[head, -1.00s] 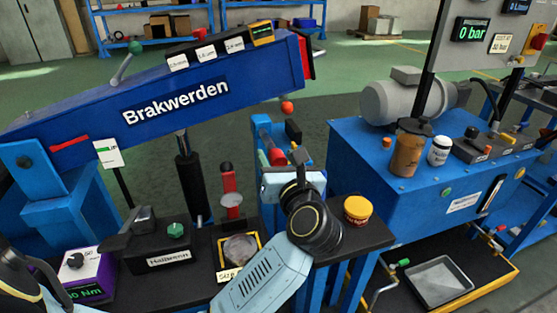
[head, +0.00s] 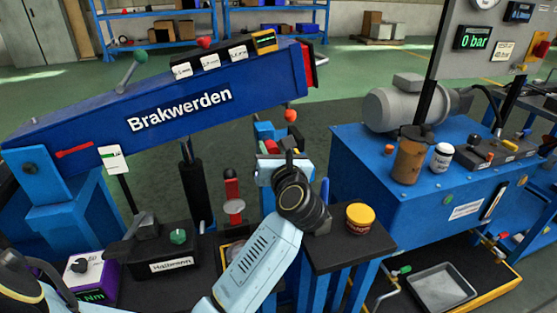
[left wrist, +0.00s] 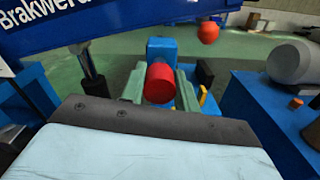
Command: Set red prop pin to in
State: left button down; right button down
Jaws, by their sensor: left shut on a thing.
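The red prop pin (left wrist: 160,83) shows in the left wrist view as a red cylinder, round end facing me, in front of a blue block (left wrist: 161,50). My left gripper (left wrist: 160,90) has its two grey-green fingers on either side of the pin and is shut on it. In the head view the left gripper (head: 278,168) is at the blue block (head: 263,131) under the raised Brakwerden beam, and a bit of the red pin (head: 271,147) shows beyond it. How deep the pin sits is hidden. My right gripper is not in view.
The blue Brakwerden beam (head: 160,110) slopes above left, with a red ball (head: 290,115) near its end. A yellow jar (head: 360,217) stands on a dark ledge right of my wrist. The blue pump unit (head: 350,155) is at right, a black cylinder (head: 196,185) at left.

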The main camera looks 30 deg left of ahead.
pick_arm(q)
jog(key=shift+x, duration=0.85)
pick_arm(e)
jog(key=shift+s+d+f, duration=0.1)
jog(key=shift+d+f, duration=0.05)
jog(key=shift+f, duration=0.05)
pick_arm(q)
jog(key=c, duration=1.1)
grip_release()
jog(key=shift+o, duration=0.2)
jog(key=shift+s+d, duration=0.1)
jog(key=shift+s+d, duration=0.25)
jog(key=shift+d, duration=0.1)
jog(key=p+v, duration=0.2)
jog(key=v, duration=1)
jog(key=shift+s, duration=0.2)
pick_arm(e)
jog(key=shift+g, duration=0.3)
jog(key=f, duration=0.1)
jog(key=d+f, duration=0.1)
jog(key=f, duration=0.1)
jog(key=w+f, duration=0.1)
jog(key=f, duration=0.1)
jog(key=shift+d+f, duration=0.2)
